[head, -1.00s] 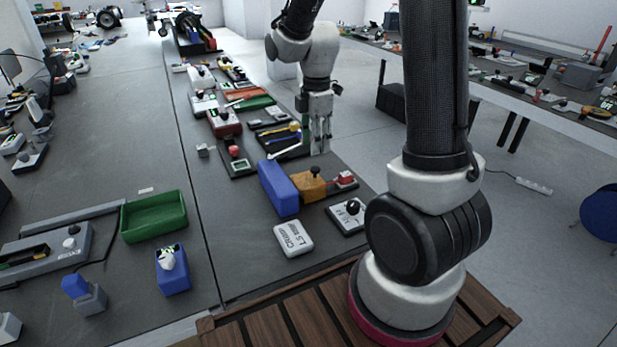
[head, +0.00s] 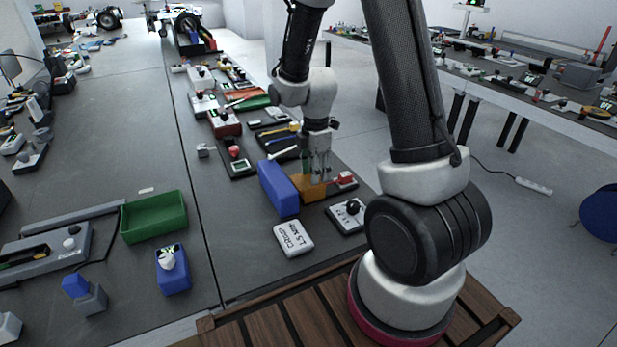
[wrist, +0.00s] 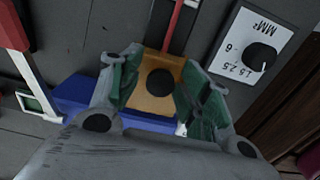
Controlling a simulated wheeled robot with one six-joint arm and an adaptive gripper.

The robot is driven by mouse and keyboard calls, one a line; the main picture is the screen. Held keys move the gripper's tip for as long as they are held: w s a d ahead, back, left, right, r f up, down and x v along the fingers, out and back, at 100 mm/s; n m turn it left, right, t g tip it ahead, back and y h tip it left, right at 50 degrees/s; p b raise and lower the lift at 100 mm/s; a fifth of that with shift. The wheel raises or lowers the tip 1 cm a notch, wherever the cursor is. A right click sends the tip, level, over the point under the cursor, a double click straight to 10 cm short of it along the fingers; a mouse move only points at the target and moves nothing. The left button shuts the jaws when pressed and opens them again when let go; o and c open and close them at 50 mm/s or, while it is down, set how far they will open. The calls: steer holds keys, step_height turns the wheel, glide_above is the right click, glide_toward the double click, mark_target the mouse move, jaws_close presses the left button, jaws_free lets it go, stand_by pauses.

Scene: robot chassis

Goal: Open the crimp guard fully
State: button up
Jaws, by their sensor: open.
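The orange block (head: 312,187), which looks like the crimp guard, sits against the right side of a blue block (head: 278,190). In the wrist view the orange guard (wrist: 152,104) shows a round black knob (wrist: 160,82) on top. My gripper (head: 319,175) is right over the orange block and hides the knob in the head view. In the wrist view my gripper (wrist: 160,88) is open, with one green-padded finger on each side of the knob. I cannot tell whether either finger touches it.
A red piece (head: 345,179) stands just right of the orange block. A white dial box (head: 348,214) lies nearer, and a white label block (head: 293,240) lies in front. Tools and boxes line the bench behind. Bare bench lies left of the blue block.

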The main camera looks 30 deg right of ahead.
steer(key=shift+o, duration=0.5)
steer(key=shift+s+f, duration=0.15)
steer(key=shift+f, duration=0.05)
